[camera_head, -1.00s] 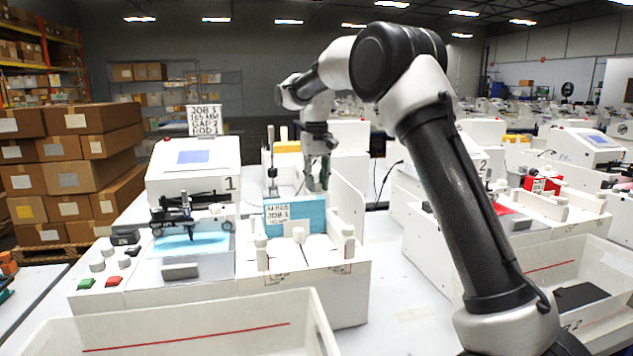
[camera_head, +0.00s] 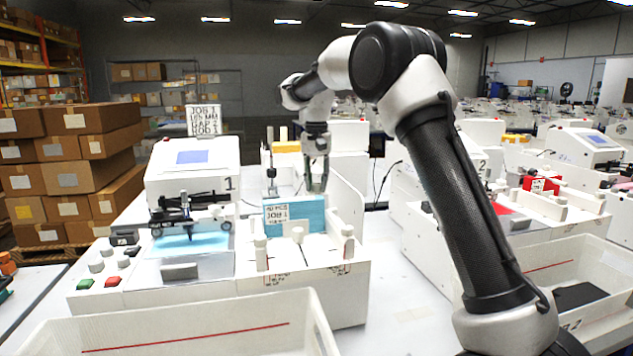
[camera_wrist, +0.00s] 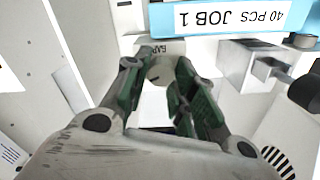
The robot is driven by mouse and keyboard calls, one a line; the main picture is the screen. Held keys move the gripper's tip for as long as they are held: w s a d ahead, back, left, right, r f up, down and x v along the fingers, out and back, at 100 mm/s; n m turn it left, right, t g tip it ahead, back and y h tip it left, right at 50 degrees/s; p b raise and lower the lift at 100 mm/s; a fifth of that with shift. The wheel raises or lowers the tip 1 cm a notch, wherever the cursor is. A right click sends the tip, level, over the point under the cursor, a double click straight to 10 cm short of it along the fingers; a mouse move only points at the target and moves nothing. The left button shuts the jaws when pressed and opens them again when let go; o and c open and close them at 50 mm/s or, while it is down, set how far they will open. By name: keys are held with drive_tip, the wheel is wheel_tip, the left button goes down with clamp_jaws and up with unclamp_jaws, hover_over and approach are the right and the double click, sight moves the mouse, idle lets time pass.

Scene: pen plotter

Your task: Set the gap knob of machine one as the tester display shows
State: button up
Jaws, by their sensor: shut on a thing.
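Machine one (camera_head: 190,170), white with a blue screen and the number 1, stands at left in the head view. A card (camera_head: 204,120) above it appears to read JOB 1, GAP 2, ROD 1; its millimetre line is hard to read. My gripper (camera_head: 317,188) points down behind the blue JOB 1 pack in the head view. In the wrist view, my gripper (camera_wrist: 165,90) is shut on a pale round knob (camera_wrist: 159,72) beside a GAP label. The knob bears a short dark mark. Its scale is mostly hidden, so its setting cannot be read.
The blue pack (camera_head: 295,214), labelled 40 PCS JOB 1, stands close to my fingers. White posts (camera_head: 348,244) rise in front of it. An open white bin (camera_head: 200,325) lies in front. A second machine stands at right.

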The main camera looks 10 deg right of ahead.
sight(317, 184)
drive_tip(key=o, duration=1)
drive_tip(key=shift+o, duration=0.2)
wheel_tip(317, 184, up, 12)
